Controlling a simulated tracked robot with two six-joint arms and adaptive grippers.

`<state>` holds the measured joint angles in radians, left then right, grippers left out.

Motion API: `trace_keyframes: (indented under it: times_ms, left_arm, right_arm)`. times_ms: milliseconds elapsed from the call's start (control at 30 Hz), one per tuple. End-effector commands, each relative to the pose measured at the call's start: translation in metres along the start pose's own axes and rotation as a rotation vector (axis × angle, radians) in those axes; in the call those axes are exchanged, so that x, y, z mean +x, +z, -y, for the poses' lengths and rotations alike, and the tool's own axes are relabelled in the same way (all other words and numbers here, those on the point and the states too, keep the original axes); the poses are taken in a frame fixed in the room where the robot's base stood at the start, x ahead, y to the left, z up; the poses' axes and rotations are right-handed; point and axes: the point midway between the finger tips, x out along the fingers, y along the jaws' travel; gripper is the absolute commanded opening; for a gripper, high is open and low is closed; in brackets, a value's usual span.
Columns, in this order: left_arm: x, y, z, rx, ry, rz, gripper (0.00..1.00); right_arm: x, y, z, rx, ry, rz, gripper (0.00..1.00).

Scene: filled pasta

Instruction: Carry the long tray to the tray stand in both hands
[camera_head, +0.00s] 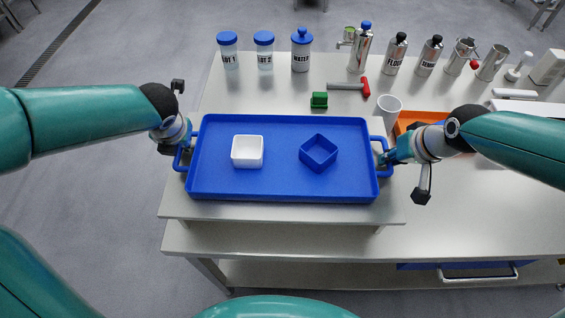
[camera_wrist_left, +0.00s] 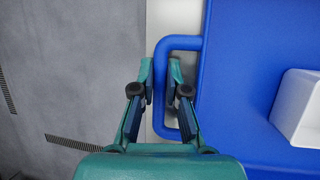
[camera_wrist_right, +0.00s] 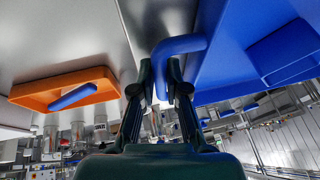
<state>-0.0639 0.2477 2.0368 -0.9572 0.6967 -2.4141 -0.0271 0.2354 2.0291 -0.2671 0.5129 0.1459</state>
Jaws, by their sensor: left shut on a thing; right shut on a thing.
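The long blue tray (camera_head: 285,185) lies level over a raised grey board at the near part of the table; I cannot tell whether it touches the board. It holds a white square bowl (camera_head: 247,152) and a blue square bowl (camera_head: 318,152). My left gripper (camera_head: 181,150) is shut on the tray's left handle; that handle (camera_wrist_left: 165,90) passes between the fingers in the left wrist view. My right gripper (camera_head: 388,157) is shut on the right handle, and the handle (camera_wrist_right: 180,45) shows between its fingers in the right wrist view. No separate tray stand is clearly identifiable.
Labelled jars (camera_head: 264,52), bottles (camera_head: 396,55) and metal cups stand along the back. A green block (camera_head: 319,100), a red-handled tool (camera_head: 364,88) and a white cup (camera_head: 388,108) lie close behind the tray. An orange tray (camera_head: 410,120) sits behind my right gripper.

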Motion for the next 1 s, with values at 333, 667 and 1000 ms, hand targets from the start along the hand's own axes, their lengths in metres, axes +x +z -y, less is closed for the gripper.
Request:
trace_keyframes:
  times_ms: [333,667,1000]
  left_arm:
    - [0.0,0.0,0.001,0.001,-0.001,0.0,0.38]
    - [-0.016,0.002,0.0,0.0,0.0,0.005,0.38]
    - [-0.082,0.002,0.001,0.001,-0.001,0.006,0.38]
  right_arm:
    - [0.0,0.0,0.0,0.001,0.0,0.0,0.38]
    - [0.0,0.0,0.0,0.001,0.0,0.0,0.38]
    - [0.0,0.0,0.0,0.001,0.0,0.0,0.38]
